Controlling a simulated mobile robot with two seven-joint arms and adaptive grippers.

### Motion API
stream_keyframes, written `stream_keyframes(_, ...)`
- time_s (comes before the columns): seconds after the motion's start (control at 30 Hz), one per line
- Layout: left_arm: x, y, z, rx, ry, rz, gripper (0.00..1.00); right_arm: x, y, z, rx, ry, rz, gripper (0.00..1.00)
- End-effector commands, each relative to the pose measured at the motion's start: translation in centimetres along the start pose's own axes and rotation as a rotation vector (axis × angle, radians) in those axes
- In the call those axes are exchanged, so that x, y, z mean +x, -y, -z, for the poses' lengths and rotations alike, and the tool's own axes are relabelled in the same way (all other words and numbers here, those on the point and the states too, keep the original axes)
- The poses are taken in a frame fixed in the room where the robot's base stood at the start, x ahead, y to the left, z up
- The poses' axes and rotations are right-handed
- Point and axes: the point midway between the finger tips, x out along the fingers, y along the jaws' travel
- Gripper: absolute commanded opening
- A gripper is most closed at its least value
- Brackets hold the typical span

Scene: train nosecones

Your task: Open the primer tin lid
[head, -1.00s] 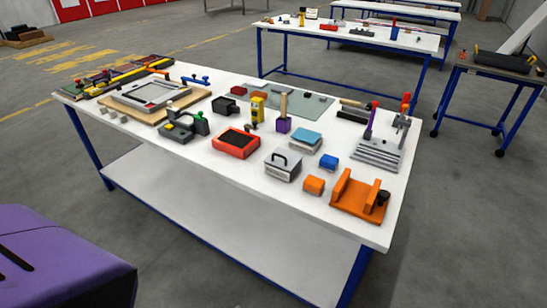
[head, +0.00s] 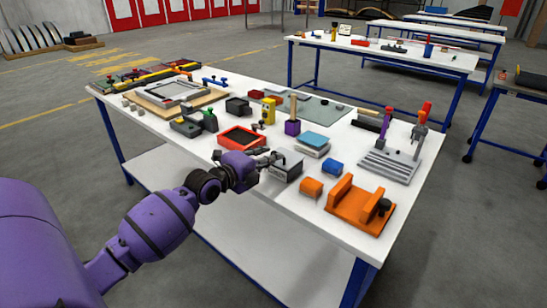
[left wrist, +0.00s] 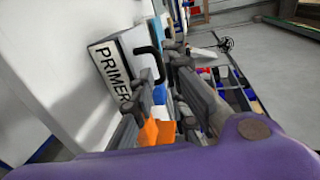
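The primer tin (head: 286,166) is a grey box with a dark bar handle on its lid, near the front edge of the white table. In the left wrist view the tin (left wrist: 113,72) shows the word PRIMER, and its black handle (left wrist: 150,58) stands close to my fingers. The lid looks closed. My left gripper (head: 271,158) is at the left of the tin, about lid height, its dark fingers apart. I cannot tell whether a finger touches the handle. My right gripper is not in view.
A red tray (head: 241,137) lies behind my gripper. A blue-topped box (head: 313,142), a blue block (head: 332,167), an orange block (head: 311,187) and an orange fixture (head: 358,205) stand right of the tin. A purple block with a wooden handle (head: 292,127) stands behind.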

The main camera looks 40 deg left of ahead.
Motion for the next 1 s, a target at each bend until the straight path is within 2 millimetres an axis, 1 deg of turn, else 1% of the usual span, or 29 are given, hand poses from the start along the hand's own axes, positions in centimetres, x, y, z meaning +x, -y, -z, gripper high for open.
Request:
stream_keyframes(0.03,0.8,0.1,0.0,-0.004,0.0,0.001,0.14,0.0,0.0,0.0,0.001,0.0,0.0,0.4)
stream_keyframes(0.1,1.6,0.0,0.0,-0.003,0.0,0.0,0.14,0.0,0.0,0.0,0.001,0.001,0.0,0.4)
stream_keyframes(0.27,2.5,-0.1,0.0,-0.001,0.0,-0.001,0.14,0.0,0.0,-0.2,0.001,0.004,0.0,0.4)
stream_keyframes(0.5,2.6,-0.1,0.0,-0.001,0.0,-0.001,0.14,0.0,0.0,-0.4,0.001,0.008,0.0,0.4)
stream_keyframes(0.57,2.6,-0.1,0.0,-0.001,0.0,-0.001,0.07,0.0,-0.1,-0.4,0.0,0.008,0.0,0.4)
stream_keyframes(0.6,2.6,-0.1,0.0,-0.001,0.0,-0.002,0.02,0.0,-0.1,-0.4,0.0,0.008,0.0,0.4)
stream_keyframes(0.63,2.6,-0.1,0.0,-0.001,0.0,-0.002,0.0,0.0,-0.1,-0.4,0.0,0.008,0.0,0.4)
stream_keyframes(1.0,2.6,-0.2,0.1,-0.001,-0.001,-0.004,0.0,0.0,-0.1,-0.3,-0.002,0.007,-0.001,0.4)
